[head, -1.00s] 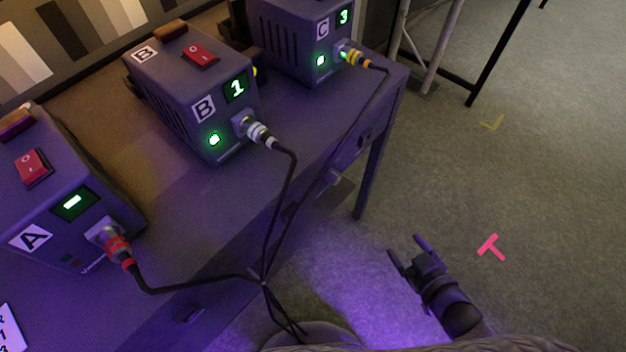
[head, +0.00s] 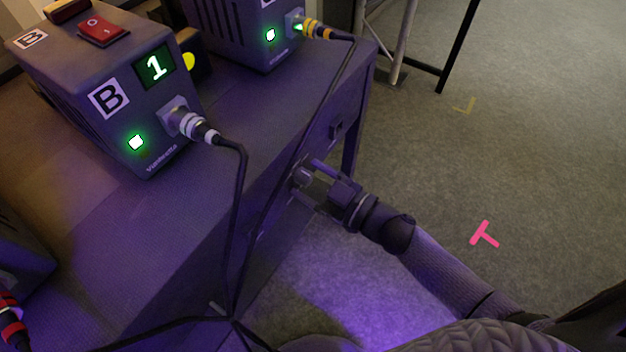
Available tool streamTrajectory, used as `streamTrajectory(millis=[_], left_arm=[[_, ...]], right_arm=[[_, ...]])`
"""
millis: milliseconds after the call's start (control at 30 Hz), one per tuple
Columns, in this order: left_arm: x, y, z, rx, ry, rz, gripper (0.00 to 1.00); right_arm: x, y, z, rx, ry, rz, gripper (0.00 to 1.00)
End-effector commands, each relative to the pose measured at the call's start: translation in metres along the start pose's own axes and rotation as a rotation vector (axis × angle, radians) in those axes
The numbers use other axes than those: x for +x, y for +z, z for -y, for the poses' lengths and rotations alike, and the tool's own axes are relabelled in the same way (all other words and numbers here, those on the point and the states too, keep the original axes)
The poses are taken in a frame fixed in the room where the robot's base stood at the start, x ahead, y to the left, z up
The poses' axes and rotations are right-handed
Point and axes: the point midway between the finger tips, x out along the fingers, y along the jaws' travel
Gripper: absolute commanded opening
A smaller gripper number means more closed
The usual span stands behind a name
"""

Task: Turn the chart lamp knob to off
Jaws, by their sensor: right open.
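A small round knob (head: 301,176) sits on the front face of the desk, below the top's edge. It looks like the chart lamp knob, but its mark and setting are too small to read. My right gripper (head: 305,180) is open, with its fingertips on either side of the knob; I cannot tell whether they touch it. My left gripper is not in view.
The desk (head: 205,235) carries box B (head: 120,90) and another box (head: 245,30) behind it. Black cables (head: 238,210) hang over the front edge left of my right gripper.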

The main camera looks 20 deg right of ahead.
Motion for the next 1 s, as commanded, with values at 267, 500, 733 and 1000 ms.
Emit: streamTrajectory(millis=[267,500,733,1000], left_arm=[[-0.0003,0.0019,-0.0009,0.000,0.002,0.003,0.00],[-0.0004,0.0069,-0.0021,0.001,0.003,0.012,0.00],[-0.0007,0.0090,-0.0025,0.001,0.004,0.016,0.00],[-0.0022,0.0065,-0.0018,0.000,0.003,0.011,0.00]], right_arm=[[-0.0005,0.0001,0.0000,0.001,0.001,0.001,0.36],[-0.0006,0.0003,0.0001,0.001,0.001,0.001,0.00],[-0.0007,0.0004,0.0001,-0.016,0.001,0.000,0.00],[-0.0007,0.0005,0.0002,-0.154,0.003,-0.005,0.00]])
